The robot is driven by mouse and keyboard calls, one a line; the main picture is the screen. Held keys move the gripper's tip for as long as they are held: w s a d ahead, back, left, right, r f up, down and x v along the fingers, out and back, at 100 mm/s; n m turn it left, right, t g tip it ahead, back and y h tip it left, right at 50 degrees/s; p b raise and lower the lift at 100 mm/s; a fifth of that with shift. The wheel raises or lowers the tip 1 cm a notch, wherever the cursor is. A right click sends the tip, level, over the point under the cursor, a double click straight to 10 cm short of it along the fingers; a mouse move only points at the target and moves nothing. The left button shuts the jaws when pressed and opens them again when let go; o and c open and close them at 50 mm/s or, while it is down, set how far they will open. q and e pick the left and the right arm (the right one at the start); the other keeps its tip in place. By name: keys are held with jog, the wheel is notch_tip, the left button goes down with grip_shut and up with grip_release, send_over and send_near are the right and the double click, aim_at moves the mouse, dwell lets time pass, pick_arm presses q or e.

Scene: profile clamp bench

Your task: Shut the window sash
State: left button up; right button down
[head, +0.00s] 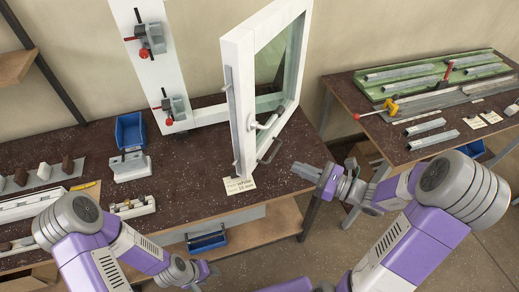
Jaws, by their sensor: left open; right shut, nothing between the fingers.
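The window sash (238,95) is a white-framed glass pane standing swung open at an angle to its white frame (208,116) on the dark bench. A white handle (266,122) sits on the sash's near side, and a grey metal bar runs along its near upright. My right gripper (306,171) is shut and empty, in front of and to the right of the sash's lower corner, apart from the sash. My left gripper (203,271) is low in front of the bench, well below the sash. It is open, though its fingers show poorly.
Red-handled clamps (150,38) sit on the white upright at the left. A blue bin (130,131), white profile blocks and a label card (239,185) lie on the bench. A second table (390,135) with metal profiles stands at the right, with a gap between.

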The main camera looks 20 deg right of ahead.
aim_at(250, 147)
jog(key=x, duration=1.4)
jog(key=shift+d, duration=0.1)
